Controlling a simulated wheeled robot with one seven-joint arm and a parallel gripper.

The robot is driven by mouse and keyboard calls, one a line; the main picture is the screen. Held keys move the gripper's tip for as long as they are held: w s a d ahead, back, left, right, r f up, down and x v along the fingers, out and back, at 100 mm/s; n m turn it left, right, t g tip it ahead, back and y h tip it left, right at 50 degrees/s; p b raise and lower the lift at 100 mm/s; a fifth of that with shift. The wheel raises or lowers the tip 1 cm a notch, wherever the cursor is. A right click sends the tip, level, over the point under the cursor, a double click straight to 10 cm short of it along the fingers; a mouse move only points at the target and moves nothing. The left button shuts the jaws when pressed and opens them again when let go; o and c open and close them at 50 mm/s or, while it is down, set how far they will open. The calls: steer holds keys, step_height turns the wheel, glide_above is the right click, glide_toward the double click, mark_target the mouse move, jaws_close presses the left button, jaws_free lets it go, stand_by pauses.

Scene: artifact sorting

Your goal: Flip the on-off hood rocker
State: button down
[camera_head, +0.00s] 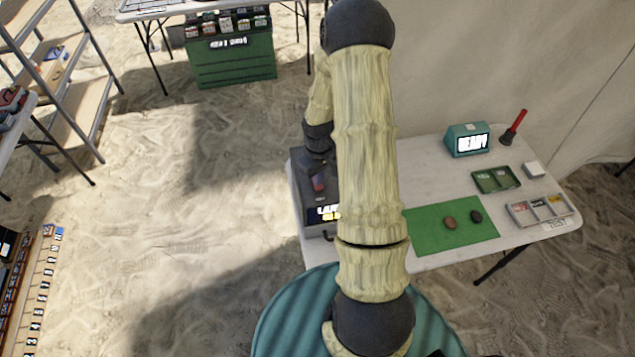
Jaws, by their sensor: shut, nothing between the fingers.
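A dark box (302,190), which appears to be the hood, stands at the left end of the white table. Its front carries a lit label (327,212), partly covered by my arm. My gripper (318,180) points down over the box top, shut and with nothing visible in it. A small reddish patch shows at the fingertips. I cannot tell whether it is the rocker or part of the gripper, nor whether they touch. The rocker's position cannot be made out, and my arm hides the box's right side.
The white table (430,160) also bears a green mat (425,232) with two dark stones, a teal display box (466,140) reading READY, a red-handled tool (515,127), a green tray (496,179) and a sectioned tray (540,209). Sandy floor lies open to the left.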

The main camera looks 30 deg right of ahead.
steer(key=shift+f+b, duration=0.5)
steer(key=shift+f, duration=0.3)
stand_by(0.4)
steer(key=shift+r, duration=0.1)
steer(key=shift+r+p, duration=2.85)
steer(key=shift+r, duration=0.65)
steer(key=s+a+r+m+t+b, duration=0.2)
steer(key=s+a+r+b, duration=0.3)
steer(key=s+a+r, duration=0.7)
steer(key=shift+s+a+r+m+t, duration=0.35)
steer(key=shift+a+r, duration=0.25)
steer(key=shift+a, duration=0.2)
steer(key=shift+w, duration=0.1)
